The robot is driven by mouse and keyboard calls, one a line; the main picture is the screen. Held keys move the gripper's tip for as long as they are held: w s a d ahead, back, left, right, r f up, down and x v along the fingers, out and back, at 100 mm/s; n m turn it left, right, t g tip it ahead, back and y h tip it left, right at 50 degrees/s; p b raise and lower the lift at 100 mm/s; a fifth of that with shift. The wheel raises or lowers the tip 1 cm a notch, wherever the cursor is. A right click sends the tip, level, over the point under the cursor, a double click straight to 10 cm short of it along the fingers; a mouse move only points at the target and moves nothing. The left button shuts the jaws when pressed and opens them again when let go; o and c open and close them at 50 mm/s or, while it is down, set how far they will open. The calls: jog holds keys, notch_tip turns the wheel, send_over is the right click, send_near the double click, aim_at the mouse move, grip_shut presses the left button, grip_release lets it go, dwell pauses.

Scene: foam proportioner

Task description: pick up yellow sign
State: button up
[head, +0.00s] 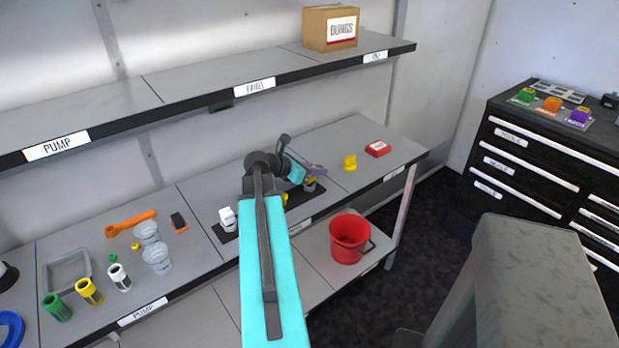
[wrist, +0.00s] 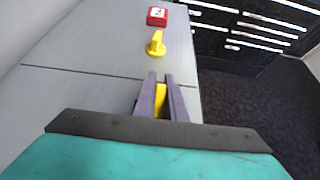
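My gripper (head: 317,170) is over the back bench, above the right end of a dark mat. In the wrist view its two purple-grey fingers (wrist: 160,77) have a narrow gap with a yellow piece (wrist: 160,101) between them. I cannot tell whether the fingers grip it or only stand around it. Small yellow parts also show just below the gripper in the head view, mostly hidden by the arm. A separate yellow knob-like piece (head: 350,162) stands on the bench beyond the gripper, also in the wrist view (wrist: 156,44). No lettering shows on either, so which is the sign is unclear.
A red box (head: 377,148) lies beyond the yellow knob-like piece. A white-topped item (head: 227,217) stands on the mat's left end. A red bucket (head: 348,239) stands on the lower shelf. An upper shelf (head: 200,93) runs above the bench. The bench around the knob-like piece is clear.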

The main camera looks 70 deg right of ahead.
grip_shut()
jog(key=shift+r, duration=0.1)
jog(key=shift+r+b, duration=0.35)
jog(key=shift+r, duration=0.95)
jog(key=a+b, duration=0.1)
jog(key=s+a+b, duration=0.1)
jog(key=a, duration=0.1)
jog(key=s+a+b, duration=0.1)
jog(key=a, duration=0.1)
jog(key=shift+a+r, duration=0.1)
jog(key=shift+r, duration=0.3)
jog(key=shift+s+b, duration=0.1)
jog(key=shift+b, duration=0.25)
jog(key=b, duration=0.3)
jog(key=shift+s+a, duration=0.1)
jog(key=shift+a, duration=0.2)
jog(key=b, duration=0.2)
jog(key=shift+s+a+r+b, duration=0.1)
jog(key=shift+a+b, duration=0.15)
jog(key=shift+b, duration=0.15)
